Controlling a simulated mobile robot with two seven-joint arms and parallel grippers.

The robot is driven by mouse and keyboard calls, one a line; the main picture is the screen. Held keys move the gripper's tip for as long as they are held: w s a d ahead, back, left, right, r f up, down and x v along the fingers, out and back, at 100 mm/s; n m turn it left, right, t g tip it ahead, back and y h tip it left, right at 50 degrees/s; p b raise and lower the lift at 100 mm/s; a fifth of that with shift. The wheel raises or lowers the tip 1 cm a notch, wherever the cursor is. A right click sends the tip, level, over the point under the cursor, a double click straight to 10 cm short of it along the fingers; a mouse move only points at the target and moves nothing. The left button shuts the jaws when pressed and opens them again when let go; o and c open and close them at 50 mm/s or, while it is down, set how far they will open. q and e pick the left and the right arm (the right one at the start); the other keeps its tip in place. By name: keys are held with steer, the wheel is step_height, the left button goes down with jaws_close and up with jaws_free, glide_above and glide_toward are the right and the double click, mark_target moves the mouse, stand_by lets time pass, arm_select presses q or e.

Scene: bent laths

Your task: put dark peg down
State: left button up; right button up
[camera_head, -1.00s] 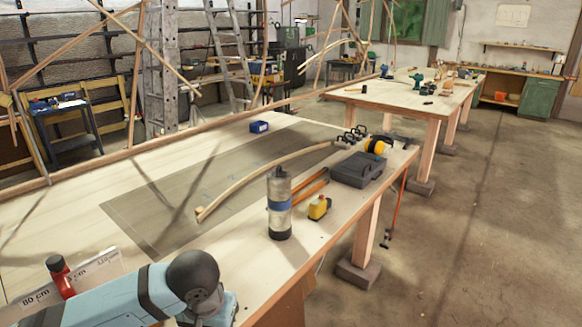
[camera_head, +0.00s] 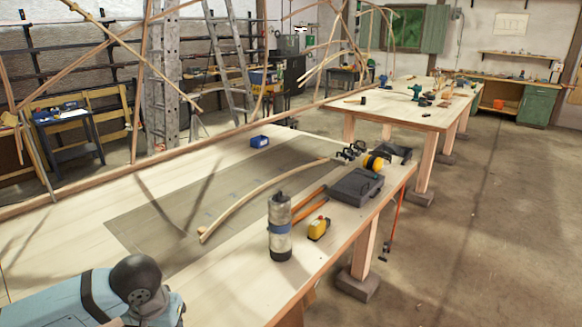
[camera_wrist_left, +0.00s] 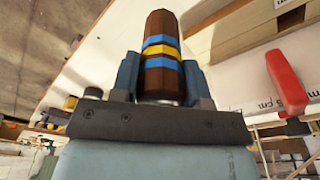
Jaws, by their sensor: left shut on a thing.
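The dark peg (camera_wrist_left: 162,55) is brown with blue and yellow bands around it. In the left wrist view it sticks out between the two fingers of my left gripper (camera_wrist_left: 162,80), which is shut on it. The peg's lower end is hidden by the gripper body. In the head view only part of my left arm shows at the lower left, and neither the peg nor the gripper can be seen there. My right gripper is in neither view.
A red handle (camera_wrist_left: 286,78) shows in the wrist view. The bench's left part looks clear.

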arm_select(q)
step_height(320, 180, up, 4)
steer(key=shift+f+p, duration=0.25)
steer(key=shift+p, duration=0.8)
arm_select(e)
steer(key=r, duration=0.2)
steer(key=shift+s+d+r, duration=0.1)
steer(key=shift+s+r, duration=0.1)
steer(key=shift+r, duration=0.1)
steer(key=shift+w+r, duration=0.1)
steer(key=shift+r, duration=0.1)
